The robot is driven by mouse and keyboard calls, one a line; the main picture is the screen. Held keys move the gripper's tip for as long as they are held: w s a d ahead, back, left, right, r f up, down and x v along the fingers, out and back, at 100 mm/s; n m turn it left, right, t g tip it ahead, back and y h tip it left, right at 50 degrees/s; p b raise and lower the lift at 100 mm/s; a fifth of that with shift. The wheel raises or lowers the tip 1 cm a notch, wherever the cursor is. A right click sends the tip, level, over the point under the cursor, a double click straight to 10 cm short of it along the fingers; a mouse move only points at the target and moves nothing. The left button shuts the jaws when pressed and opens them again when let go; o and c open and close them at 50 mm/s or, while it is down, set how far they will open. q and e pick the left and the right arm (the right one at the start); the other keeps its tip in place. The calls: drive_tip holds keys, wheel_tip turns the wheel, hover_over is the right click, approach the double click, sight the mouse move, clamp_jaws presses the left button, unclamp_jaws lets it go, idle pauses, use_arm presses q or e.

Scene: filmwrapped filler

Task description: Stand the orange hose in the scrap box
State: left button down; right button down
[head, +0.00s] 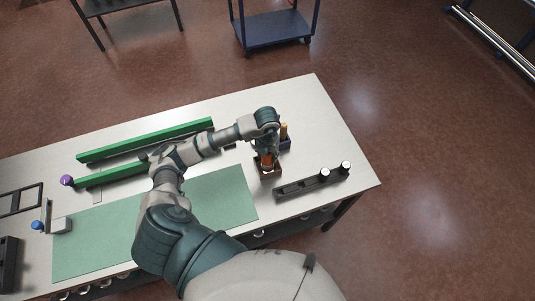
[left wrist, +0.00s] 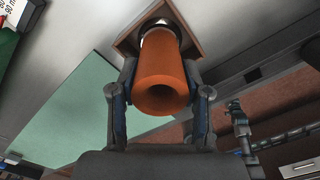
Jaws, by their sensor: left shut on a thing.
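The orange hose (left wrist: 162,82) is a short, wide tube with its open near end facing the left wrist camera. My left gripper (left wrist: 160,72) is shut around it, one finger on each side. The brown scrap box (left wrist: 128,44) lies just beyond the hose's far end in that view. In the head view the hose (head: 266,159) is upright between my left gripper (head: 267,151) and the scrap box (head: 271,175). The hose's lower end reaches the box opening; whether it touches the bottom is hidden. My right gripper is not in view.
A dark blue box (head: 285,144) with an orange-tan piece stands just behind the scrap box. A dark holder (head: 295,187) with white-topped cylinders lies to the right. Green bars (head: 150,139) and a green mat (head: 215,199) lie left.

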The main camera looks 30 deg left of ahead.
use_arm(q)
drive_tip(key=c, duration=0.6)
unclamp_jaws()
drive_tip(key=shift+c, duration=0.2)
drive_tip(key=shift+o, duration=0.5)
wheel_tip(320, 180, up, 12)
drive_tip(key=shift+b, duration=0.35)
